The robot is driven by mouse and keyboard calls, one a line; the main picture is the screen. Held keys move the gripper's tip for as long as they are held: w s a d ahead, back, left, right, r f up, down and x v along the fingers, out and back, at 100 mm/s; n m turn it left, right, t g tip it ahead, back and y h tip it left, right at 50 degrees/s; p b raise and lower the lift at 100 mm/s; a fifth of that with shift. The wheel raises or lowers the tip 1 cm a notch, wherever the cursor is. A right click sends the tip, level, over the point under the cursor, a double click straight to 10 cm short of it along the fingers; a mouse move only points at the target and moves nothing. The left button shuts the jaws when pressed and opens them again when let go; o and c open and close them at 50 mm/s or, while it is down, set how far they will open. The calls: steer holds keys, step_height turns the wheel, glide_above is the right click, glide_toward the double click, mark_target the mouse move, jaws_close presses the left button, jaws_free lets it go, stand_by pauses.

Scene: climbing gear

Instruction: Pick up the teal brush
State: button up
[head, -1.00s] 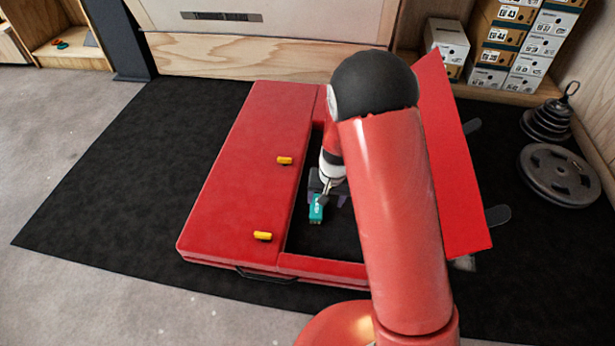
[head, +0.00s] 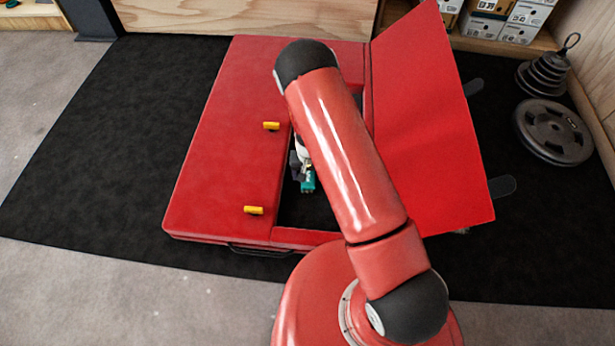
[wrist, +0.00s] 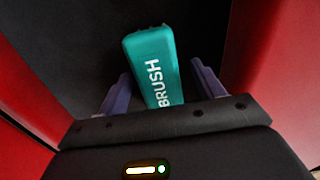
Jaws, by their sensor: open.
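The teal brush (wrist: 153,65) with white lettering lies in the dark recess of the red pad, and it also shows in the head view (head: 308,181). My gripper (wrist: 160,88) is open, with one purple finger on each side of the brush's near part. I see a gap between the brush and each finger; whether the brush is at finger depth I cannot tell. In the head view my gripper (head: 298,166) is low in the recess by the brush, partly hidden by my arm. The brush's near end is hidden behind the gripper body in the wrist view.
The red pad (head: 215,170) has raised walls around the recess, and a red flap (head: 425,130) stands tilted up on the right. Two yellow latches (head: 271,126) sit on its left part. Weight plates (head: 553,132) lie far right. The black mat (head: 90,150) is clear at left.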

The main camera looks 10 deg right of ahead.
mark_target(308, 174)
steer(key=shift+f, duration=0.3)
steer(key=c, duration=1.1)
steer(key=shift+r, duration=0.1)
step_height(308, 174, up, 20)
steer(key=p, duration=0.3)
steer(key=shift+p, duration=0.35)
steer(key=shift+s, duration=0.1)
